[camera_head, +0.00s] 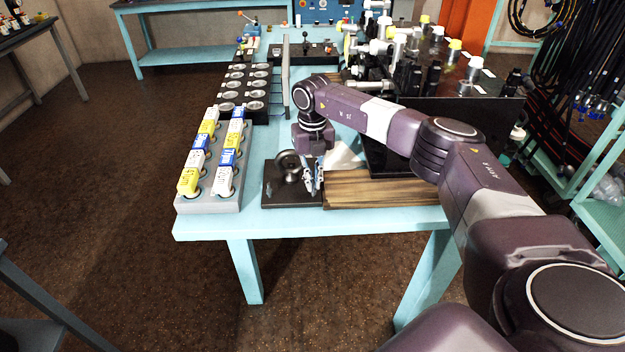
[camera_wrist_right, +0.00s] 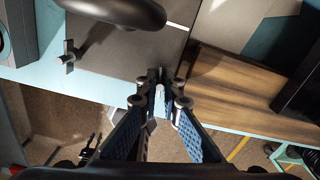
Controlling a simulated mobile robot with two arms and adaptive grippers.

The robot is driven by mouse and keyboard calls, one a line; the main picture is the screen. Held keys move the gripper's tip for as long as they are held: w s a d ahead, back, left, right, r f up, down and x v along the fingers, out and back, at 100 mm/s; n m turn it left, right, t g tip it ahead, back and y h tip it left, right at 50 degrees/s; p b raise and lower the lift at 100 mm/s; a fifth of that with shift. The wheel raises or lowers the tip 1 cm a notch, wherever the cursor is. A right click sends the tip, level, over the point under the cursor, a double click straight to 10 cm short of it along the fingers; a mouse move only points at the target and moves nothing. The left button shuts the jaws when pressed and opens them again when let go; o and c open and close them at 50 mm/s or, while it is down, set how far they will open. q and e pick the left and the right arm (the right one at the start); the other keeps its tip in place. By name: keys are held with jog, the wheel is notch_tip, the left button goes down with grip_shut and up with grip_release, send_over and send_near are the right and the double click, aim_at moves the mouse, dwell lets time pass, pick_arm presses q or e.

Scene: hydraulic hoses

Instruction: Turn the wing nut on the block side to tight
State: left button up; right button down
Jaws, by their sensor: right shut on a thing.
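A dark base plate (camera_head: 277,190) lies near the front edge of the turquoise table, with a rounded grey metal part (camera_head: 290,166) on it. My right gripper (camera_head: 312,188) reaches down at the plate's right side, beside the wooden board. In the right wrist view its fingers (camera_wrist_right: 160,95) close around a small dark wing nut (camera_wrist_right: 154,75) at the plate's edge; the fingertips partly hide it. A second wing nut (camera_wrist_right: 67,57) stands apart at the plate's left, untouched. My left gripper is not in view.
A wooden board (camera_head: 385,190) lies right of the plate. A grey rack (camera_head: 208,203) with yellow, white and blue labelled items stands to the left. Behind it are dark trays with round cups (camera_head: 245,92).

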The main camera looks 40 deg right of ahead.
jog(key=shift+w+r+m, duration=0.15)
jog(key=shift+m, duration=1.15)
jog(key=shift+d, duration=0.1)
jog(key=c, duration=2.4)
grip_release()
